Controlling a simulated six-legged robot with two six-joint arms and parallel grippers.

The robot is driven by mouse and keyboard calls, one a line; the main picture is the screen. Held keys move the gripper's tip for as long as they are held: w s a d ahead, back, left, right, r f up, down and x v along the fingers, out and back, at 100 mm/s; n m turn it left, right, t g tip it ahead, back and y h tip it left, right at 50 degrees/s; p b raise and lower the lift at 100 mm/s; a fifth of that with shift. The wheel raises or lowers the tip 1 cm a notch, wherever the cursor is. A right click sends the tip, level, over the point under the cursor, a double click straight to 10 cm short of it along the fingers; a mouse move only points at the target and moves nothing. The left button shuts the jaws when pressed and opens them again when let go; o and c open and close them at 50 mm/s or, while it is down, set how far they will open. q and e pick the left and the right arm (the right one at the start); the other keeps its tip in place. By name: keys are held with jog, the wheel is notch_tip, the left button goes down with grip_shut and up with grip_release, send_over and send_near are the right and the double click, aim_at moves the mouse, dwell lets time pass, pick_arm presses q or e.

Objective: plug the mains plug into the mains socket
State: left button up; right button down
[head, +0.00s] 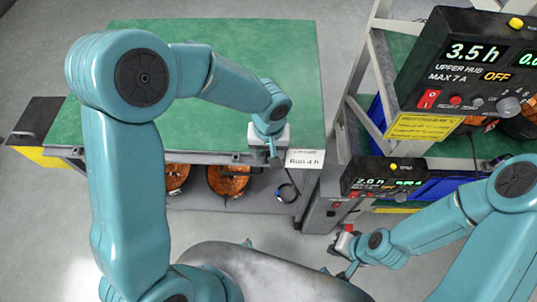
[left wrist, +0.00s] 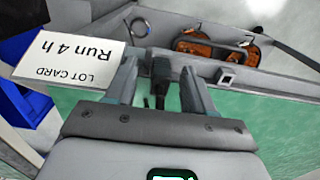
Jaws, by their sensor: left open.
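My left gripper (head: 272,152) is at the front edge of the green bench. In the left wrist view its two fingers (left wrist: 160,85) stand apart, with a dark block that looks like the mains plug (left wrist: 161,78) between them. I cannot tell whether either finger touches it. Two small dark pin-like shapes show beside it. In the head view the plug is hidden by the gripper. My right gripper (head: 346,262) is low beside the rack; its jaws are too small to read. I cannot identify the mains socket with certainty.
A lot card (head: 305,158) reading "Run 4 h" is at the bench (head: 250,60) corner. A coiled cable (head: 288,193) and orange round units (head: 229,180) are below. The rack on the right holds an upper hub (head: 470,65) and a lower unit (head: 385,175). The bench top is clear.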

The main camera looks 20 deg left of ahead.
pick_arm(q)
grip_shut()
jog(key=shift+r, duration=0.2)
jog(key=shift+r+p, duration=1.75)
jog(key=shift+r, duration=1.1)
